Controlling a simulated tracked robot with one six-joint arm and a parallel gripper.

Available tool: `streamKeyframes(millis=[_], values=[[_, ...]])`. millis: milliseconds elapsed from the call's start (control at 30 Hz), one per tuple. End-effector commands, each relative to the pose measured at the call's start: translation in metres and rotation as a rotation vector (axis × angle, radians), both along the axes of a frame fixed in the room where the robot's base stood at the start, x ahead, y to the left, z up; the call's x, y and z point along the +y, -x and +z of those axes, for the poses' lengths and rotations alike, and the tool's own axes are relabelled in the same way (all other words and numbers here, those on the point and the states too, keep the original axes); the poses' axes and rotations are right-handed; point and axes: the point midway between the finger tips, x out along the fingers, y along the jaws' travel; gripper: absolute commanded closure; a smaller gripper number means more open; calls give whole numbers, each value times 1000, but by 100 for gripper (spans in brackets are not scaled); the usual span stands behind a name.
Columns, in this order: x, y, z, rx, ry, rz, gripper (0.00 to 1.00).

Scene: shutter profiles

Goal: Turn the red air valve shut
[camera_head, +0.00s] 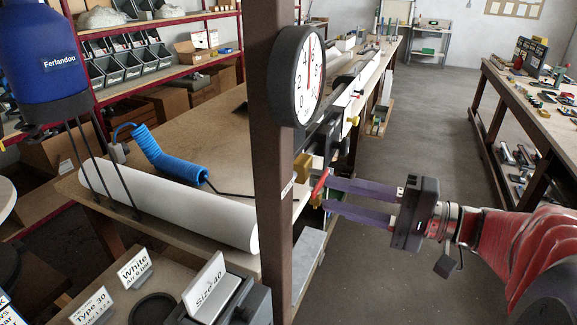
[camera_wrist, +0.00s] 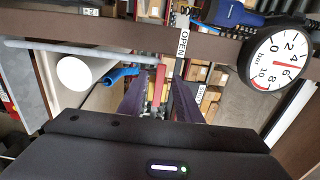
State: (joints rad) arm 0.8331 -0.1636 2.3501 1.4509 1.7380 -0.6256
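The red air valve lever (camera_head: 319,186) is on the side of the brown post and bench edge, slightly tilted in the head view. In the wrist view the red lever (camera_wrist: 160,84) stands between my two purple fingers, near their tips. My gripper (camera_head: 327,194) reaches in from the right with its fingers apart. In the wrist view my gripper (camera_wrist: 160,80) is open around the lever, with a gap seen on each side; contact cannot be told. An OPEN label (camera_wrist: 182,42) is just beyond the lever. The valve body is mostly hidden.
A round pressure gauge (camera_head: 298,76) is on the brown post (camera_head: 270,150) above the lever. A white roll (camera_head: 170,200) and a blue coiled hose (camera_head: 165,160) lie on the bench. A blue bottle (camera_head: 45,50) is at left. The aisle floor (camera_head: 430,130) is clear.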

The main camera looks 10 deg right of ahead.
Motion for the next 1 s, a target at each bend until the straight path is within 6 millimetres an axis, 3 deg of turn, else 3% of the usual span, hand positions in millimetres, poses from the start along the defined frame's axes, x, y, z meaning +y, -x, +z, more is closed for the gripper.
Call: streamKeyframes(millis=[433,867,1000], values=[[34,-25,0,-1,0,1,69],[39,-29,0,0,0,-2,69],[39,-29,0,-1,1,-2,77]])
